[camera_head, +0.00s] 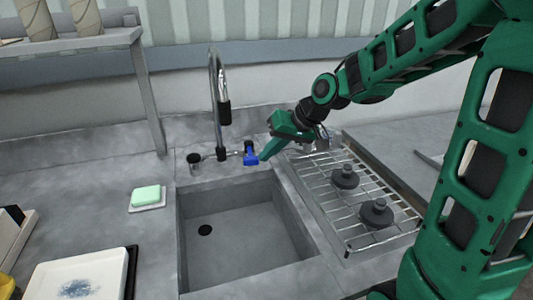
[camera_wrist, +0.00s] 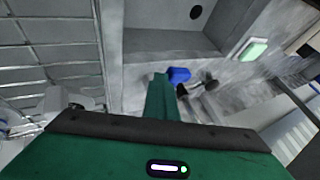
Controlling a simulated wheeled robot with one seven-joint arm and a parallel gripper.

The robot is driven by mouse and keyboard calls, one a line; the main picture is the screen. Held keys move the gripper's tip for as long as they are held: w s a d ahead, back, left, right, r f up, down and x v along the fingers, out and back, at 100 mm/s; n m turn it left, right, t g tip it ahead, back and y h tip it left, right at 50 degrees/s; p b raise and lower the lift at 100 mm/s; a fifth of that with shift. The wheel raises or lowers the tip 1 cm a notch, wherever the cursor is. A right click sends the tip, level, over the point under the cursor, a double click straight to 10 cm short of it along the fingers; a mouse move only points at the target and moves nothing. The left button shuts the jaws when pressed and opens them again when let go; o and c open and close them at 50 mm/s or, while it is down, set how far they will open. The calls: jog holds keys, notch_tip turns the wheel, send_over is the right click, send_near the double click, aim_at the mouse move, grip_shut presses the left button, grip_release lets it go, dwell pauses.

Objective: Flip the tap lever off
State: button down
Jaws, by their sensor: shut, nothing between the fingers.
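The tap (camera_head: 217,110) is a tall dark-and-chrome gooseneck behind the sink. Its blue lever (camera_head: 250,155) sticks out on the right side of the tap's base, and it also shows in the wrist view (camera_wrist: 179,75). My gripper (camera_head: 263,157) is green and shut, with nothing held. Its fingertips are right beside the blue lever, on the lever's right in the head view; I cannot tell whether they touch it. In the wrist view the shut fingers (camera_wrist: 158,82) end next to the lever and hide part of the area around it.
The sink (camera_head: 240,240) is empty in front of the tap. A wire rack (camera_head: 340,205) with two dark knobbed objects lies to its right. A green soap on a dish (camera_head: 148,197) sits to its left. A shelf (camera_head: 90,42) stands behind at the left.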

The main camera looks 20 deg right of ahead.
jog(key=shift+s+a, duration=0.1)
jog(key=shift+a, duration=0.2)
jog(key=shift+r, duration=0.1)
jog(key=v, duration=1)
jog(key=shift+d, duration=0.15)
